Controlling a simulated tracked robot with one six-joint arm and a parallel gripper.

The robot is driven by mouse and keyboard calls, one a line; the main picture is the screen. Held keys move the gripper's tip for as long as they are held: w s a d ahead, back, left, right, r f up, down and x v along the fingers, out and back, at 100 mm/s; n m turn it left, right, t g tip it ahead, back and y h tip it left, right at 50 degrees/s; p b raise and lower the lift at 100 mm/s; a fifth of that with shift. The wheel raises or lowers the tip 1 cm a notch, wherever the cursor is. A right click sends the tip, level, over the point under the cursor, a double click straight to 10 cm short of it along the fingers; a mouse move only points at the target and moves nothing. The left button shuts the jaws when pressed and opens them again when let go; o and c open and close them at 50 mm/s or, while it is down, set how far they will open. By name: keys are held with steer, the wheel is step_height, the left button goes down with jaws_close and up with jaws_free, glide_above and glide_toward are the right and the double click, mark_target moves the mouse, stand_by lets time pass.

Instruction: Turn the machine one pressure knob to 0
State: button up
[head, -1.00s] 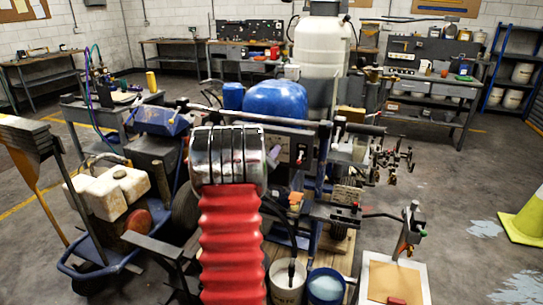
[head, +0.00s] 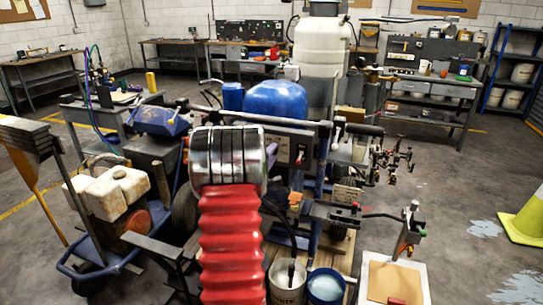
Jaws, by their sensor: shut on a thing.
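The line striper with the blue tank (head: 276,100) stands in front of me. Its grey control panel (head: 296,150) faces me, with a small dial and a lever on its right part. My red bellows arm and chrome cuff cover the panel's left part. Only an edge of my gripper (head: 271,156) shows past the right of the cuff, against the panel. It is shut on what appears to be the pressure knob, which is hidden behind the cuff. The knob's pointer and any numbers cannot be read.
A horizontal handlebar (head: 255,119) crosses just above the panel. Two buckets, one white (head: 287,283) and one with a blue rim (head: 326,288), stand low at the front. Another cart with a white tank (head: 110,190) is close on the left. Open floor lies to the right.

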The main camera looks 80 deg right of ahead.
steer(key=shift+w+f, duration=0.1)
steer(key=shift+w, duration=0.05)
steer(key=o, duration=1.1)
steer(key=shift+c, duration=0.2)
steer(key=shift+a, duration=0.1)
steer(key=w+a, duration=0.1)
steer(key=a, duration=1.2)
steer(key=shift+a, duration=0.25)
